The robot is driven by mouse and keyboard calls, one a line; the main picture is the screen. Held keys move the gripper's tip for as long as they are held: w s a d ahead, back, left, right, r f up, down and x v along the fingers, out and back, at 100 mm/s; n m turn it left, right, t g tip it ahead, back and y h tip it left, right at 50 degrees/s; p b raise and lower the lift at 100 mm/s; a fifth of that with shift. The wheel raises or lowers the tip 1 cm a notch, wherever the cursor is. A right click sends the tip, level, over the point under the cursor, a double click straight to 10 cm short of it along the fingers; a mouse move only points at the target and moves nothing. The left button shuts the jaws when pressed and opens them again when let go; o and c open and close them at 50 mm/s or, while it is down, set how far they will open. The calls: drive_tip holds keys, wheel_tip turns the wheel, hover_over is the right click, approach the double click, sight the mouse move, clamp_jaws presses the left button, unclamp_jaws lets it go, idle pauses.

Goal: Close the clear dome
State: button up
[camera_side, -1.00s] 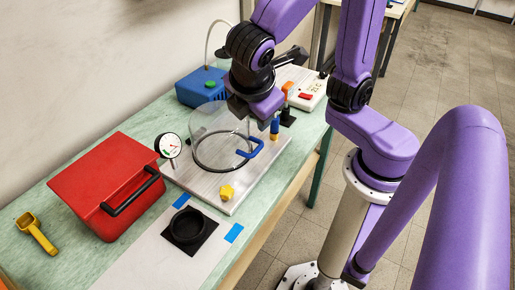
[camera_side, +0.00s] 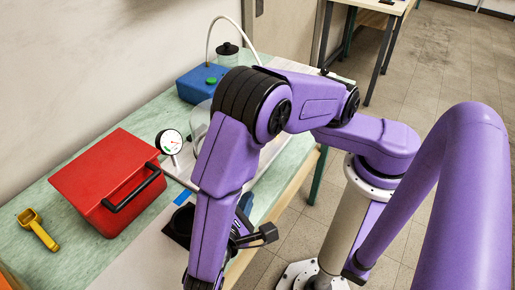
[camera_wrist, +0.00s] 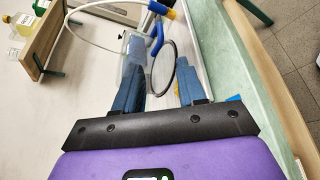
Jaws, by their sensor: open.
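The clear dome (camera_side: 199,120) is mostly hidden behind my arm in the side view; only its left part shows beside the gauge. In the wrist view the clear dome (camera_wrist: 134,56) shows ahead, with a dark ring (camera_wrist: 163,65) at its right and a blue handle (camera_wrist: 156,40) near it. I cannot tell whether the ring belongs to the dome or to the base, or how far the dome is tilted. My gripper (camera_wrist: 160,75) is open, its blue fingers apart and pointing toward the dome, with nothing seen held. In the side view its fingers are largely hidden by my arm.
A red box (camera_side: 108,190) with a black handle and a yellow scoop (camera_side: 37,230) stand left. A dial gauge (camera_side: 169,142) stands beside the dome. A blue box (camera_side: 200,84) with a pale hose is behind.

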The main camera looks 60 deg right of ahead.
drive_tip(key=x, duration=1.7)
drive_tip(key=shift+d, duration=0.15)
clamp_jaws()
